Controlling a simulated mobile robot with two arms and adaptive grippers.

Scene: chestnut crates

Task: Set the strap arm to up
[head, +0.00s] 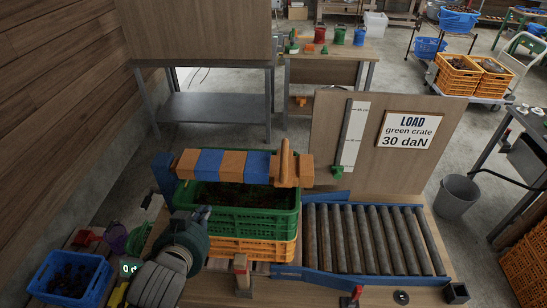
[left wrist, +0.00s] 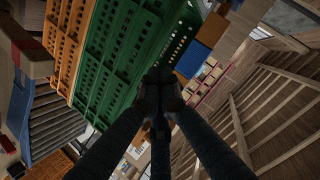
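The strap arm (head: 222,166), striped orange and blue, lies roughly level across the top of the green crate (head: 250,222). Its left end is at a blue post (head: 163,177); its right end has a wooden block with an upright peg (head: 284,160). My left gripper (head: 203,213) is at the crate's front left corner, below and apart from the strap arm. In the left wrist view its fingertips (left wrist: 158,80) look closed together in front of the green crate wall (left wrist: 125,55), with nothing seen between them. My right gripper is out of view.
An orange crate (head: 255,249) is under the green one. A roller conveyor (head: 370,240) lies to the right. Behind it stands a board with a load sign (head: 408,130) and a scale with a green pointer (head: 338,171). A blue bin (head: 45,277) is at lower left.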

